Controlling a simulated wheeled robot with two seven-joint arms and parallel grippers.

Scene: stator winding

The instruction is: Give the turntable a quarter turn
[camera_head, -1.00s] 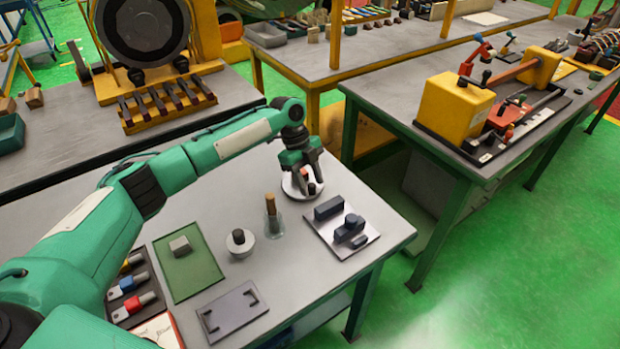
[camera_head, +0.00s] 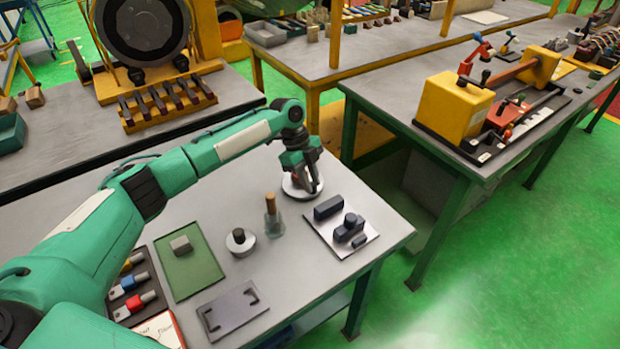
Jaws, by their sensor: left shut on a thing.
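The turntable (camera_head: 293,190) appears to be the small white round disc near the far edge of the grey bench, partly hidden by my left gripper. My left gripper (camera_head: 308,187) points down over the disc, its fingers low and close to its middle. It is shut on a small part standing on the disc, which the fingers mostly hide. My right gripper is not in view.
Near the disc are a glass bottle with a brown top (camera_head: 273,220), a white round piece with a black knob (camera_head: 240,242) and a white plate (camera_head: 322,241) with dark blocks. A green mat (camera_head: 205,272) and grey plate (camera_head: 232,311) lie nearer.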

